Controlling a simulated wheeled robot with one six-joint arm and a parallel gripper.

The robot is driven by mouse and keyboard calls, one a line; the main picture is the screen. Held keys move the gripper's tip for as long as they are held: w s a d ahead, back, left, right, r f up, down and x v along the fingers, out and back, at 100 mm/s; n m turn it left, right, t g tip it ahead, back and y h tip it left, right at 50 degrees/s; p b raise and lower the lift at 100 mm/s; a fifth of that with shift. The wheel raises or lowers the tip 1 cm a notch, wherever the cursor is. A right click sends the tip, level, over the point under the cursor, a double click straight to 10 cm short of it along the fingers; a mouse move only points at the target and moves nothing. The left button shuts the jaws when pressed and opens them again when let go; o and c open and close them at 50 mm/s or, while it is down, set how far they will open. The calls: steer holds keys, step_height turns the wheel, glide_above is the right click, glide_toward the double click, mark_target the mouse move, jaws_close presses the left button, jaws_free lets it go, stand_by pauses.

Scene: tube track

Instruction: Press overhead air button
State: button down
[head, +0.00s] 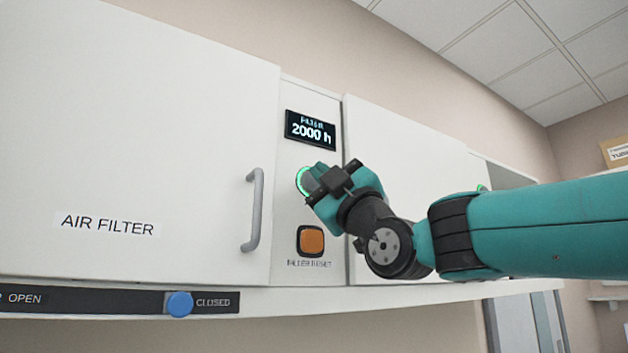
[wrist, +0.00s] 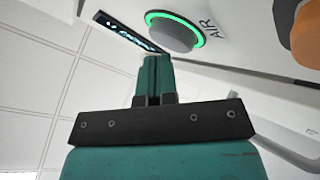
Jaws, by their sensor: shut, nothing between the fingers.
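The air button is a round grey button with a lit green ring, on the white panel between the cabinet doors. In the head view its ring (head: 301,181) shows at the left, and my gripper hides the rest. In the wrist view the whole button (wrist: 172,32) shows beside the word AIR. My gripper (head: 314,180) is shut and empty, with its fingertips at the button. In the wrist view the closed teal fingers (wrist: 153,58) end just below the button's edge. I cannot tell whether they touch it.
A display (head: 310,130) reading 2000 h is above the button. An orange filter reset button (head: 311,241) is below it. A grey door handle (head: 254,210) stands out at the left. A blue slider knob (head: 180,304) sits on the lower strip, near CLOSED.

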steer(key=shift+w+a, duration=0.25)
steer(key=shift+w, duration=0.05)
stand_by(0.4)
steer(key=shift+s+d+b, duration=0.6)
steer(key=shift+s+b, duration=0.15)
steer(key=shift+b, duration=0.25)
steer(key=shift+s, duration=0.1)
steer(key=shift+s+d+b, duration=0.55)
steer(key=shift+s+b, duration=0.2)
steer(key=shift+s, duration=0.05)
steer(key=shift+s+d+b, duration=0.55)
steer(key=shift+s+b, duration=0.25)
steer(key=shift+s+d+b, duration=0.55)
steer(key=shift+s+b, duration=0.2)
steer(key=shift+s, duration=0.05)
